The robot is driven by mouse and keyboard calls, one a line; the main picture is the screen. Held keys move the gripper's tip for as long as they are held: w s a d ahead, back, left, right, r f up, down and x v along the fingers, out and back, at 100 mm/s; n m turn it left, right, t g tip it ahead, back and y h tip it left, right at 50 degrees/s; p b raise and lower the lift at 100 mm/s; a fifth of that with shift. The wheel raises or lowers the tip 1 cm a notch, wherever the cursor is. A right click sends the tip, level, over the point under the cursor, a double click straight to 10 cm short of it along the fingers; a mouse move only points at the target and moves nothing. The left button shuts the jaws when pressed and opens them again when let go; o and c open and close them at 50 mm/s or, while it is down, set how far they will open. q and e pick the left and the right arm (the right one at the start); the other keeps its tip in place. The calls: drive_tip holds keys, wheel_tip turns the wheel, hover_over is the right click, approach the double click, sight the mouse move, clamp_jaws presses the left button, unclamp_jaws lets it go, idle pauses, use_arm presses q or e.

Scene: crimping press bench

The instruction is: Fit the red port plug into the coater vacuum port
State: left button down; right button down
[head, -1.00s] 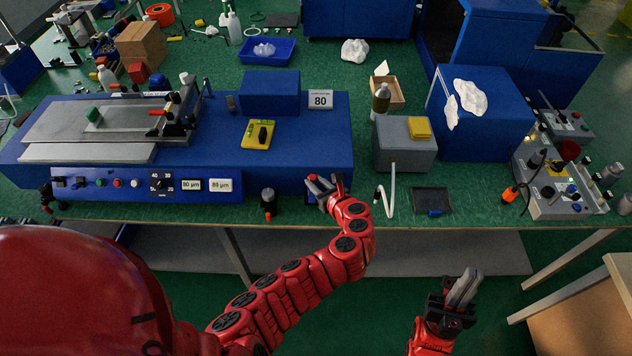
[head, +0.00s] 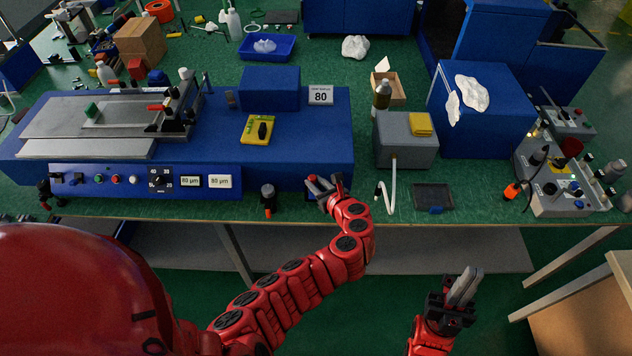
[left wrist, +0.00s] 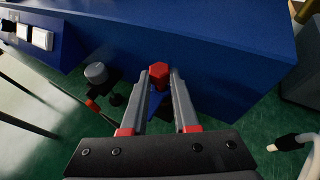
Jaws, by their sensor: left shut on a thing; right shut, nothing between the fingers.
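My left gripper (head: 324,184) is at the right end of the blue coater's front face (head: 285,178). In the left wrist view its fingers (left wrist: 160,88) are shut on the red port plug (left wrist: 158,74), which sits at the fingertips with its red head showing. The plug is a small red spot in the head view (head: 312,178). The blue coater wall (left wrist: 215,55) is right behind the plug. I cannot make out the vacuum port, nor tell whether the plug touches the wall. My right gripper (head: 465,284) is shut and empty, low in front of the bench edge.
A black fitting with a grey cap (head: 268,198) stands left of my left gripper; it also shows in the left wrist view (left wrist: 96,73). To the right are a white hose (head: 390,196), a grey box (head: 405,140) and a dark tray (head: 433,196).

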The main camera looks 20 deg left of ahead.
use_arm(q)
drive_tip(key=shift+f+b, duration=0.3)
drive_tip(key=shift+f, duration=0.3)
drive_tip(key=c, duration=0.6)
unclamp_jaws()
drive_tip(key=shift+d+r, duration=0.1)
drive_tip(key=shift+s+d+r, duration=0.1)
drive_tip(key=shift+d, duration=0.05)
drive_tip(key=p+v, duration=0.5)
drive_tip(key=v, duration=1.1)
drive_tip(key=shift+s+d, duration=0.2)
drive_tip(key=shift+s, duration=0.2)
